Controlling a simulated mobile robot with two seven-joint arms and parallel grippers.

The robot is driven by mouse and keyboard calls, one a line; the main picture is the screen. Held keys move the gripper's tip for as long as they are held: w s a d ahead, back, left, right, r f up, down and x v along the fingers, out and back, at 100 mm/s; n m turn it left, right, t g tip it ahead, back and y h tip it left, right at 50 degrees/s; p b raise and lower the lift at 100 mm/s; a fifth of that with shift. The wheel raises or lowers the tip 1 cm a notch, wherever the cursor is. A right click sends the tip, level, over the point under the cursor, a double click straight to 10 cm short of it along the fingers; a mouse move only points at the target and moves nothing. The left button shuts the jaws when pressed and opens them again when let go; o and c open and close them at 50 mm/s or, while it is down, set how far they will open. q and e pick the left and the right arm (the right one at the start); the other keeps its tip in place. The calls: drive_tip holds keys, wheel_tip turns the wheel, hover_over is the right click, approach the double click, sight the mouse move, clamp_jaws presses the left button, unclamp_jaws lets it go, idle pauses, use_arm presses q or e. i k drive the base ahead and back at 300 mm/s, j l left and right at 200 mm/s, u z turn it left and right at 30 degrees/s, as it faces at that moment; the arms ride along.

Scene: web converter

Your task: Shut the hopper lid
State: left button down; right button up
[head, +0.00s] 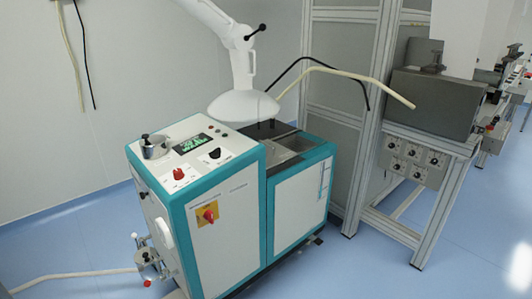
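A white and teal machine (228,205) stands on the floor in the middle of the head view. Its lower right section has a rectangular opening in the top (292,147) with a grey inside, which looks like the hopper. A dark flat plate (262,131) lies at the back left of this opening; I cannot tell whether it is the lid. The opening looks at least partly uncovered. A white dome-shaped hood (243,107) on a jointed arm hangs just above and hides part of the back. Neither of my grippers is in view.
The machine's raised left section carries a control panel (195,144) with a red knob and a green display. A metal frame (380,110) with grey panels stands close on the right. A pale hose (85,274) lies on the blue floor at left. Floor in front is clear.

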sight(276, 154)
drive_tip(key=k+l+u, duration=0.1)
drive_tip(key=l+u, duration=0.3)
drive_tip(key=l, duration=0.85)
drive_tip(key=i+l+u, duration=0.15)
drive_tip(key=i+l, duration=0.45)
drive_tip(key=i, duration=0.2)
